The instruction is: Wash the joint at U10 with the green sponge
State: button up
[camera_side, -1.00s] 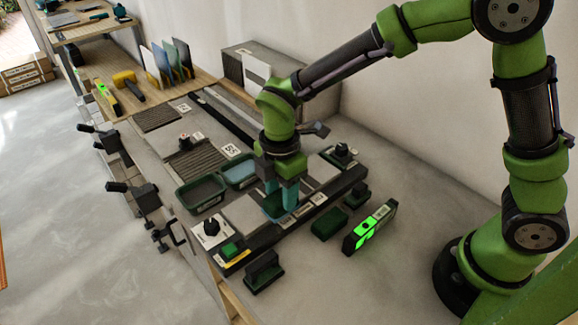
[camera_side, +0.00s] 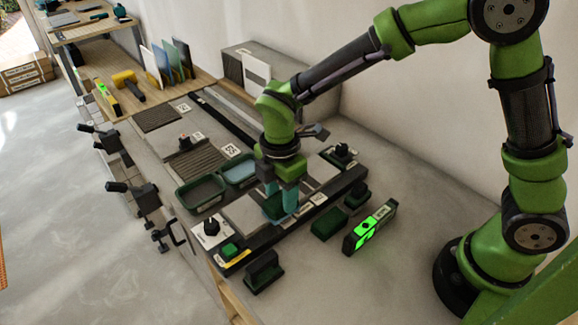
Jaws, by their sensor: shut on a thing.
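My gripper (camera_side: 281,204) points down over the tiled work at the centre, with its teal fingers shut on a dark green block, which I take to be the green sponge (camera_side: 274,208). The fingers partly hide the sponge. It is low over the grey tiles (camera_side: 242,213), at or just above the joint between them; I cannot tell whether it touches. White labels (camera_side: 320,198) stand along the dark front rail, but they are too small to read, so I cannot make out U10.
Two green-rimmed trays, one dark (camera_side: 201,193) and one with bluish content (camera_side: 239,171), stand left of my gripper. A dark green block (camera_side: 329,224), a lit green level (camera_side: 370,228) and a dark hand tool (camera_side: 264,272) lie in front. The grey bench at right is mostly clear.

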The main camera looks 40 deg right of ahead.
jog(key=shift+f, duration=0.2)
jog(key=shift+w+r, duration=0.1)
jog(key=shift+w, duration=1)
jog(key=shift+w+f, duration=0.2)
jog(key=shift+w, duration=3.15)
jog(key=shift+s+r, duration=0.2)
jog(key=shift+s, duration=1)
jog(key=shift+s+f, duration=0.2)
jog(key=shift+s, duration=3.2)
jog(key=shift+r, duration=0.1)
